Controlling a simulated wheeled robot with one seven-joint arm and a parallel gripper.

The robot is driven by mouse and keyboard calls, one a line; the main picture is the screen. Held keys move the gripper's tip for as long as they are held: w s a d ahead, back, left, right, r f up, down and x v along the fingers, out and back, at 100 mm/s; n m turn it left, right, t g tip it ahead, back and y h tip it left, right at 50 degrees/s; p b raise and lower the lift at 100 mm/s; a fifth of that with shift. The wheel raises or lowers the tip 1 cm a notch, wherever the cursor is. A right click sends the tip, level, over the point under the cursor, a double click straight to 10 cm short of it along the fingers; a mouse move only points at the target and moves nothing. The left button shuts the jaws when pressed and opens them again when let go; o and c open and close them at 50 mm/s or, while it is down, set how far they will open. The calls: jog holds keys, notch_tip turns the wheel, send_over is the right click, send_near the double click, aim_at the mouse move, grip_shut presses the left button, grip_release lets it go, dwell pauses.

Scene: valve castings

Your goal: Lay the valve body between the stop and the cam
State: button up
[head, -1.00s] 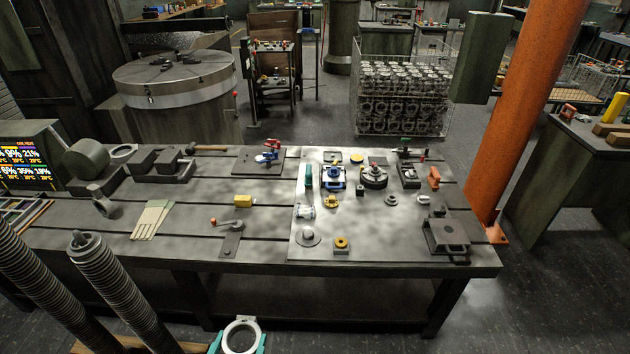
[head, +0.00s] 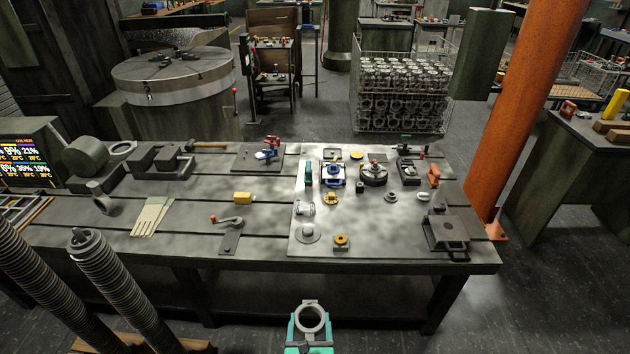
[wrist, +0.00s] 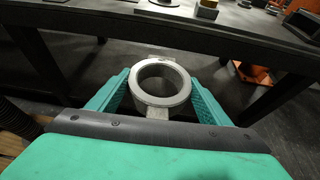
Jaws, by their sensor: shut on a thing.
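My gripper (head: 311,327) has teal fingers, shut on a pale grey metal ring-shaped valve body (head: 311,304). It is in front of the bench, low in the head view. In the wrist view the valve body (wrist: 158,102) sits between both fingers (wrist: 160,97), its round bore facing the camera and small lugs at top and bottom. On the bench, a lever with an orange-red knob, apparently the cam (head: 230,222), sits on a dark plate. A yellow block (head: 243,197), possibly the stop, lies just behind it. The gap between them is narrow in this view.
The bench (head: 130,250) has slots across its top. Gloves (head: 152,217) lie left of the lever. A pale plate (head: 375,240) with several fixtures and parts is on the right. An orange column (head: 520,120) stands beyond the right end. The bench's front edge lies between my gripper and the top.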

jog(key=shift+w+d+f, duration=0.1)
jog(key=shift+w+d, duration=0.2)
jog(key=shift+d, duration=0.35)
jog(key=s+f, duration=0.5)
jog(key=f, duration=0.1)
jog(key=shift+f, duration=0.2)
dwell(0.6)
